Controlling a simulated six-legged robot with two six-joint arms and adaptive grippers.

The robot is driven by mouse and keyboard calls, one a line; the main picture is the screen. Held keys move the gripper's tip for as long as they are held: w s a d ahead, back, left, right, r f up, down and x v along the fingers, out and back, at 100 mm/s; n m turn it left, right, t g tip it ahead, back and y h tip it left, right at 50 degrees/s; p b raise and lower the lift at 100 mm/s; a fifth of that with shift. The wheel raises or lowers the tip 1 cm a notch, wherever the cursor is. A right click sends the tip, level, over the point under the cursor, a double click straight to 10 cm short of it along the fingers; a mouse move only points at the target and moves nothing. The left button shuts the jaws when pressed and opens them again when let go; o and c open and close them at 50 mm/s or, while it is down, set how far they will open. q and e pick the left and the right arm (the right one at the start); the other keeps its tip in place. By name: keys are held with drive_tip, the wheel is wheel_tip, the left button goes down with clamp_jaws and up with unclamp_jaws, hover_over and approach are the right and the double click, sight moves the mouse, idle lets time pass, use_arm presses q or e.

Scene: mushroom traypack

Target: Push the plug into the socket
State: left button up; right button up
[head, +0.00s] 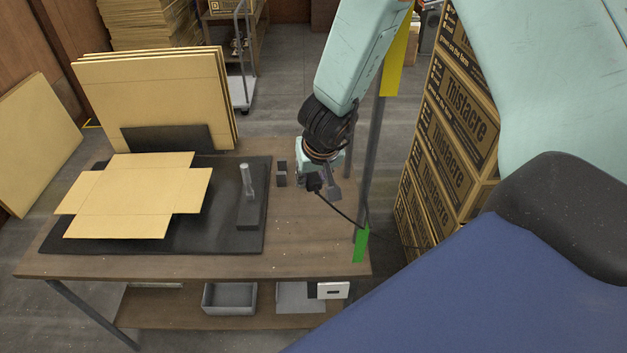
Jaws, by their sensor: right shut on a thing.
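My right gripper (318,186) hangs over the right part of the wooden table. It is shut on a black plug (313,184), partly hidden by the fingers. A thin black cable (342,215) runs from the plug down and right, past the table's right edge. A white box with a dark slot (333,290) sits below the table top at the front right; it looks like the socket, but it is too small to be sure. The plug is apart from it, higher and farther back. My left gripper is not in view.
A flat cardboard blank (135,195) lies on a black mat (90,241) beside a grey upright tool (248,195). A small dark block (281,174) stands left of my gripper. A grey post (369,150) rises at the table's right, near stacked cartons (455,125). The front right tabletop (310,245) is clear.

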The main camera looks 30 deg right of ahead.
sight(313, 179)
drive_tip(key=shift+r+p, duration=1.5)
drive_tip(key=shift+r, duration=1)
drive_tip(key=s+a+f+n+g+y+b, duration=0.1)
drive_tip(key=s+a+f+n+b, duration=0.3)
drive_tip(key=b, duration=0.7)
drive_tip(key=s+a+f+n+y+b, duration=0.3)
drive_tip(key=a+f+n+y+b, duration=0.1)
drive_tip(key=a+f+n+b, duration=0.4)
wheel_tip(313, 179, down, 4)
drive_tip(key=n+b, duration=0.2)
drive_tip(key=b, duration=0.1)
drive_tip(key=shift+s+a+r+n+g, duration=0.25)
drive_tip(key=shift+s+a+n+g, duration=0.05)
drive_tip(key=shift+s+a+g, duration=0.1)
drive_tip(key=s+a+r+n+g, duration=0.1)
drive_tip(key=a+r+n, duration=0.3)
drive_tip(key=a+r, duration=0.4)
wheel_tip(313, 179, up, 4)
drive_tip(key=shift+s+r+n+g+y, duration=0.1)
drive_tip(key=shift+s+n+g+y, duration=0.2)
drive_tip(key=shift+s, duration=0.2)
